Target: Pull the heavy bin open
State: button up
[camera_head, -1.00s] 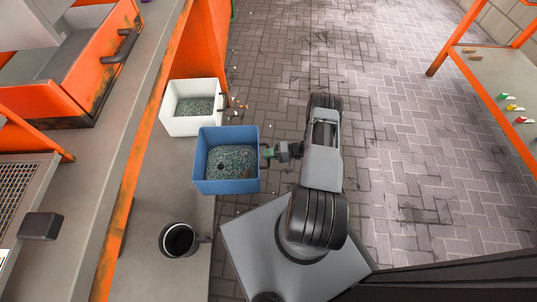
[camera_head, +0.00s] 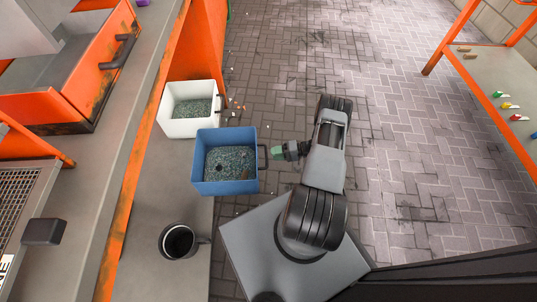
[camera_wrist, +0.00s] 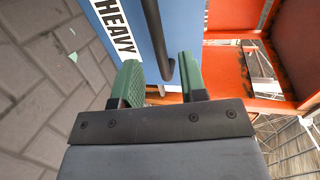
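The blue bin (camera_head: 225,187), filled with greenish granules, sits on the grey ledge with its right side reaching past the edge in the picture. In the wrist view its side (camera_wrist: 185,22) carries a white "HEAVY" label (camera_wrist: 118,28). A dark bar handle (camera_head: 264,157) stands out from the bin's right side; it also shows in the wrist view (camera_wrist: 153,30). My gripper (camera_head: 276,152) is just right of the handle. Its green fingers (camera_wrist: 158,70) are spread and empty, with the handle's end appearing between them. I cannot tell whether a finger touches it.
A white bin (camera_head: 172,124) with similar granules stands right behind the blue one. A dark mug (camera_head: 178,242) stands on the ledge (camera_head: 150,210) in front. An orange-framed table (camera_head: 500,75) is at the far right. The paved floor (camera_head: 390,130) between is clear.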

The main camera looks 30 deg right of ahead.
jog(key=v, duration=0.9)
jog(key=shift+p, duration=0.35)
jog(key=w+a+r+n+g+h+p, duration=0.1)
jog(key=w+a+r+g+h+p, duration=0.3)
jog(key=r, duration=0.9)
jog(key=a+r+n+g+p, duration=0.1)
jog(key=r+p, duration=0.5)
jog(key=r, duration=0.7)
jog(key=w+a+r+n+g+h+p, duration=0.25)
jog(key=r+p, duration=0.25)
jog(key=r, duration=0.8)
jog(key=s+a+r+t+h+p, duration=0.1)
jog(key=s+a+r+p, duration=0.3)
jog(key=r, duration=0.7)
jog(key=s+a+r+t+h+p, duration=0.2)
jog(key=s+a+r+h+p, duration=0.2)
jog(key=r+p, duration=0.3)
jog(key=s+a+r+t+h+p, duration=0.1)
jog(key=s+a+r+p, duration=0.4)
jog(key=r, duration=1.2)
jog(key=shift+s+a+n+h+p, duration=0.25)
jog(key=shift+s+n+h+p, duration=0.1)
jog(key=shift+s+h+p, duration=0.5)
jog(key=shift+t, duration=0.25)
